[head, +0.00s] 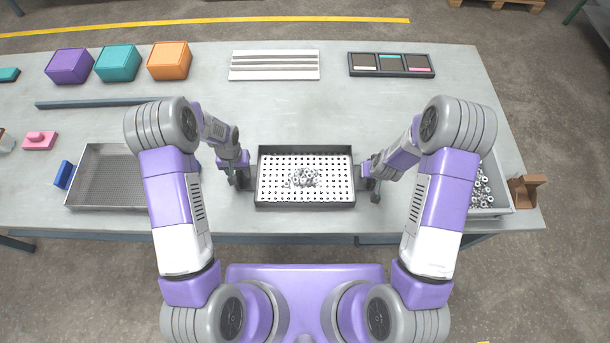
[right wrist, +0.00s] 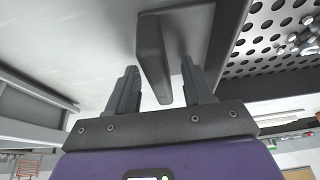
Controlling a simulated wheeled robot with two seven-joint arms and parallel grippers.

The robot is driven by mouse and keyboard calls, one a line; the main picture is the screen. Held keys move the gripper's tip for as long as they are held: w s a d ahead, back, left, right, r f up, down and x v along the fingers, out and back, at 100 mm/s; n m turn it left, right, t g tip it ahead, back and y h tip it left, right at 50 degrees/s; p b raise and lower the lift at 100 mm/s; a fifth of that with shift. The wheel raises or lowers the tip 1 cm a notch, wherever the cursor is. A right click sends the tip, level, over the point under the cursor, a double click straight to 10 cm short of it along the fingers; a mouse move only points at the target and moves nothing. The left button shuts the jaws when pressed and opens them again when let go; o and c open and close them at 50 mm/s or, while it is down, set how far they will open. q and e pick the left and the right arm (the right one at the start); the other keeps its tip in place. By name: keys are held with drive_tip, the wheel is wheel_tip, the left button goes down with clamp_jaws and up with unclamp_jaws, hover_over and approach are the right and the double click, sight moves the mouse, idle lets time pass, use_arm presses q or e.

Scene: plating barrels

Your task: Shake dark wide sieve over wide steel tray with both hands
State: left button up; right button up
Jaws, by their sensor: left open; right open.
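The dark wide sieve (head: 306,206) sits at the middle of the table's front part, with dark walls and a perforated floor. A small heap of metal parts (head: 304,178) lies on its floor. My left gripper (head: 240,180) is open at the sieve's left end. My right gripper (head: 371,185) is open at its right end. In the right wrist view, the open right fingers (right wrist: 163,88) stand on either side of the sieve's dark handle (right wrist: 152,50), with gaps visible. I cannot make out a separate wide steel tray under the sieve.
A mesh-bottomed tray (head: 108,147) with a blue handle (head: 64,175) is at left. A grey container (head: 497,212) of metal rings is at right, partly behind my right arm, beside a brown piece (head: 526,190). Boxes, a slatted rack and a dark divided tray (head: 391,75) line the back.

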use_arm(q)
clamp_jaws()
use_arm(e)
clamp_jaws()
drive_tip(key=shift+w, duration=0.1)
idle(1.2)
